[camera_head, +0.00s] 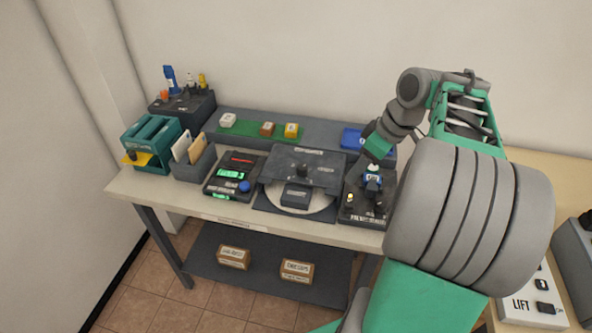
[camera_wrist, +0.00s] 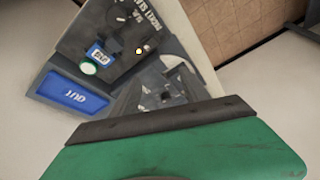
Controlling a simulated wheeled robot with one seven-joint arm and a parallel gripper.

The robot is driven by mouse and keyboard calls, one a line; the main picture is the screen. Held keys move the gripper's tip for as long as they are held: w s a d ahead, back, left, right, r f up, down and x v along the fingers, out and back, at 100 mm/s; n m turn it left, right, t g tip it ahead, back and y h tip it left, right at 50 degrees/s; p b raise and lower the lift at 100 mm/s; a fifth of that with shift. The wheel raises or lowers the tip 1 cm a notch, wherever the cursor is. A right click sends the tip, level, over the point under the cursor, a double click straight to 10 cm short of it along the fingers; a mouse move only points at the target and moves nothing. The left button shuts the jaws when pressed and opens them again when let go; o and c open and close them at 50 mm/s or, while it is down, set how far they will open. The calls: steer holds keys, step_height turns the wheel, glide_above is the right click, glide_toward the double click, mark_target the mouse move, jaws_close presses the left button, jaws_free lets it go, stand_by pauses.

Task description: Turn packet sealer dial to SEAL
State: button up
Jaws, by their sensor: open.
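A dark control box (camera_head: 355,213) stands at the right end of the table, below my gripper. It carries a dark round dial; in the wrist view the dial (camera_wrist: 118,18) is near the top of the box face. A lit yellow lamp (camera_wrist: 138,50), a blue labelled part (camera_wrist: 98,55) and a pale green round cap (camera_wrist: 88,68) are close by. The labels are too small to confirm that this is the packet sealer or where the dial points. My gripper (camera_head: 378,146) is open above the back of this box, apart from the dial. The fingertips are not clear.
A blue tray (camera_head: 352,138) lies behind the box; it also shows in the wrist view (camera_wrist: 72,92). Left of the box are a round-plate device (camera_head: 310,165), a device with green display (camera_head: 235,175) and a card holder (camera_head: 193,167). Boxes sit on the lower shelf (camera_head: 200,262).

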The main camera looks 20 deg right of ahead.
steer(key=s+a+r+m+h+p, duration=0.1)
steer(key=s+a+r+m+p, duration=0.1)
steer(key=a, duration=0.7)
steer(key=s+a+r+m+h+p, duration=0.1)
steer(key=s+a+r+m+p, duration=0.1)
steer(key=a, duration=0.7)
step_height(320, 180, up, 3)
steer(key=m+p, duration=0.1)
steer(key=p, duration=0.2)
steer(key=shift+s+t+p, duration=0.3)
steer(key=shift+t+p, duration=0.1)
steer(key=shift+a+f, duration=0.1)
